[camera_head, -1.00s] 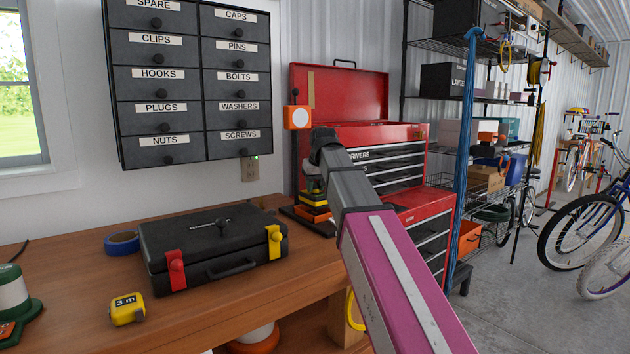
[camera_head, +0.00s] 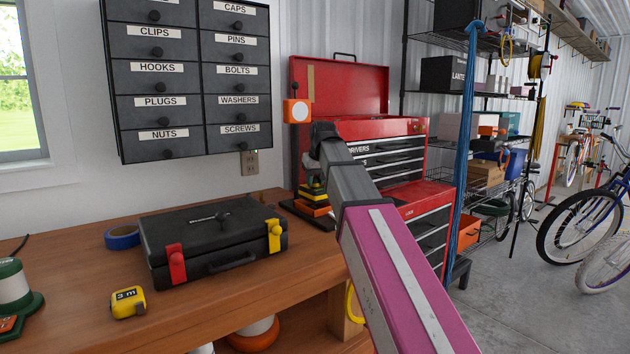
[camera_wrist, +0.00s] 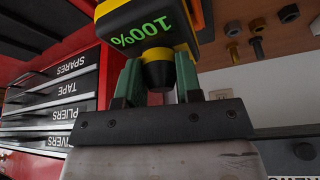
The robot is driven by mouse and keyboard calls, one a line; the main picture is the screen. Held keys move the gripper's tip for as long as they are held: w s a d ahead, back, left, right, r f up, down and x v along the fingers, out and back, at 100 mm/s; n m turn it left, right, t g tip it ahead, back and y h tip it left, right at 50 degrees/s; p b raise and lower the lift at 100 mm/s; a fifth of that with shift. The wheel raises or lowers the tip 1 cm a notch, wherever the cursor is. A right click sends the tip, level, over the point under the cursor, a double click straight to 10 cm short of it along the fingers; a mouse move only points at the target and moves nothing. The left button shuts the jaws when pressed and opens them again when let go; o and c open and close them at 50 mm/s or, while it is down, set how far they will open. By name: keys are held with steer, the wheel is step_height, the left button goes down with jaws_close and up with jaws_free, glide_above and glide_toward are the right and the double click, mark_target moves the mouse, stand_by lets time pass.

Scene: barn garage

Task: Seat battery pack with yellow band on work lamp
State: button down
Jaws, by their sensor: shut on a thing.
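My gripper (camera_wrist: 158,84) is shut on the black knob of the battery pack (camera_wrist: 140,28). In the wrist view the pack is dark with a yellow band and a green "100%". In the head view the pack (camera_head: 312,190) is small and partly hidden by my gripper, just above an orange part (camera_head: 316,210) on a dark base at the bench's far right end. An orange lamp head with a round white face (camera_head: 296,111) stands above there, apparently the work lamp. I cannot tell whether the pack touches the orange part.
A black case (camera_head: 215,243), blue tape (camera_head: 122,237), a yellow tape measure (camera_head: 127,302) and a green-white device (camera_head: 14,287) are on the wooden bench (camera_head: 90,275). A red tool chest (camera_head: 400,135) stands behind my arm. Labelled drawers (camera_head: 190,80) hang above.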

mark_target(315, 188)
steer(key=shift+f, duration=0.15)
steer(key=shift+f, duration=1.15)
steer(key=shift+f, duration=0.45)
stand_by(1.0)
steer(key=shift+c, duration=0.8)
jaws_free()
steer(key=shift+r, duration=4.55)
